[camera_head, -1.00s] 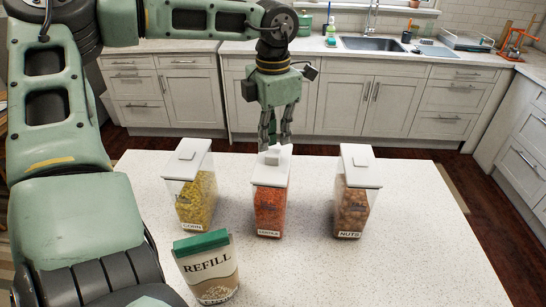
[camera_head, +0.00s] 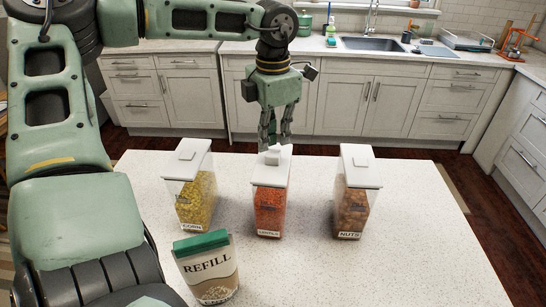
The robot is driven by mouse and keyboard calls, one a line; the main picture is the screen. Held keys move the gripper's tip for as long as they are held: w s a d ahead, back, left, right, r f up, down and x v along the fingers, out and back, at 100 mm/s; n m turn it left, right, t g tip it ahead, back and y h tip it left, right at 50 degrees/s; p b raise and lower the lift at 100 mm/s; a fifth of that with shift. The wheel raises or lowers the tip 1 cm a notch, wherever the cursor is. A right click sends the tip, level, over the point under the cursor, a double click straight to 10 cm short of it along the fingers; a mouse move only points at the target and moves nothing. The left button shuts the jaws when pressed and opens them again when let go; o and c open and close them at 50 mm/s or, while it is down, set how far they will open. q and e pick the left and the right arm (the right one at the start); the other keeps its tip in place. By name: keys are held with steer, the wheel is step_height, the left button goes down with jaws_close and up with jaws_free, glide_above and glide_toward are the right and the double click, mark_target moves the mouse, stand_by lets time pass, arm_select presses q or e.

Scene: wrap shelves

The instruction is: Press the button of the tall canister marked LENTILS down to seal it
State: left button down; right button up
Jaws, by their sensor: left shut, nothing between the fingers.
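The canister marked LENTILS (camera_head: 269,212) stands upright in the middle of the white table, with orange-red contents and a white lid. Its button (camera_head: 272,157) stands up from the lid, higher than those on the other two canisters. My left gripper (camera_head: 274,143) points down at the far side of this lid, shut and empty. Its fingertips are right by the button and partly hidden behind it. I cannot tell whether they touch it. My right gripper is not in view.
The CORN canister (camera_head: 197,202) stands to the left and the NUTS canister (camera_head: 352,207) to the right, both lidded. A REFILL pack (camera_head: 210,270) with a green top stands at the front left. The right part of the table (camera_head: 415,240) is clear.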

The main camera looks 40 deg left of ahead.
mark_target(273, 153)
arm_select(q)
steer(key=shift+f, duration=0.15)
steer(key=shift+f+b, duration=0.4)
steer(key=shift+b, duration=0.1)
steer(key=shift+f+b, duration=1.5)
steer(key=shift+f, duration=0.2)
steer(key=shift+r+p, duration=0.55)
steer(key=shift+r, duration=0.35)
steer(key=shift+r+p, duration=1.75)
steer(key=shift+r, duration=1.2)
